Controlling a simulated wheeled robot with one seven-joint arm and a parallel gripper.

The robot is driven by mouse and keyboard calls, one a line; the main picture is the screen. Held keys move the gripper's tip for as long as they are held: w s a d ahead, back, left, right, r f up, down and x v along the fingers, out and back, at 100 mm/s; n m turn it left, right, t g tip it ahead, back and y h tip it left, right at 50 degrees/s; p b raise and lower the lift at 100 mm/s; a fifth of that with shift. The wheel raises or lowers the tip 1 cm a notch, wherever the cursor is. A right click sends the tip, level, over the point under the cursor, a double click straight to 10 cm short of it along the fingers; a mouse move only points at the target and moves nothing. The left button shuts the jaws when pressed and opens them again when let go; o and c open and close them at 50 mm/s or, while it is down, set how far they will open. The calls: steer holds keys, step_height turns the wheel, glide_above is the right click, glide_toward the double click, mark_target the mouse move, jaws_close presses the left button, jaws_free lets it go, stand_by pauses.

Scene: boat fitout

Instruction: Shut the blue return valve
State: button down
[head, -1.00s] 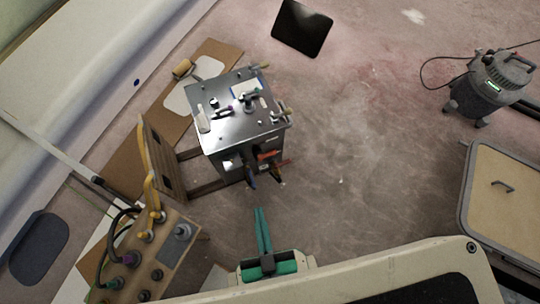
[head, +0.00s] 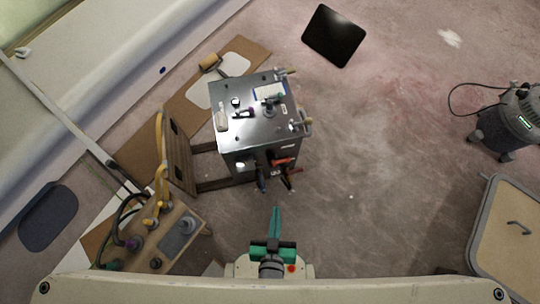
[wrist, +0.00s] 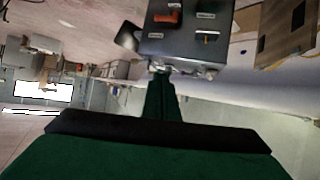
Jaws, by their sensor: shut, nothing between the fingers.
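A steel cabinet (head: 243,140) stands on the floor ahead of my gripper, with valve handles on its near side. The blue valve handle (head: 262,183) sticks out low on that side, left of a red handle (head: 284,161). In the wrist view the cabinet's panel (wrist: 185,45) shows at the top, with the red handle (wrist: 168,17) at left and a small, dark blue-looking handle (wrist: 208,38) at right, each near a label. My green gripper (head: 276,210) is shut and empty, just short of the handles and apart from them. Its narrow fingers (wrist: 162,85) point at the panel's edge.
A wooden bench with hoses and fittings (head: 165,240) stands at the lower left. A wooden panel (head: 178,150) is beside the cabinet. A vacuum (head: 508,122) and a tan-topped cart (head: 505,230) are at right. The floor between is clear.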

mark_target(262, 182)
steer(key=w+d+f+n+g+y, duration=0.1)
steer(key=w+f+g, duration=0.25)
steer(key=f, duration=0.75)
steer(key=w+d+f+g+y, duration=0.15)
steer(key=w+f, duration=0.35)
steer(key=f, duration=0.7)
steer(key=w+d+f+n+g+y, duration=0.2)
steer(key=w+d+n+g+y, duration=0.1)
steer(key=w, duration=0.6)
steer(key=shift+w+d+g+y, duration=0.3)
steer(key=shift+d+g+y, duration=0.2)
steer(key=shift+g+y, duration=0.35)
steer(key=s+a+r+x, duration=0.1)
steer(key=a+x, duration=0.1)
steer(key=x, duration=1)
steer(key=shift+a, duration=0.35)
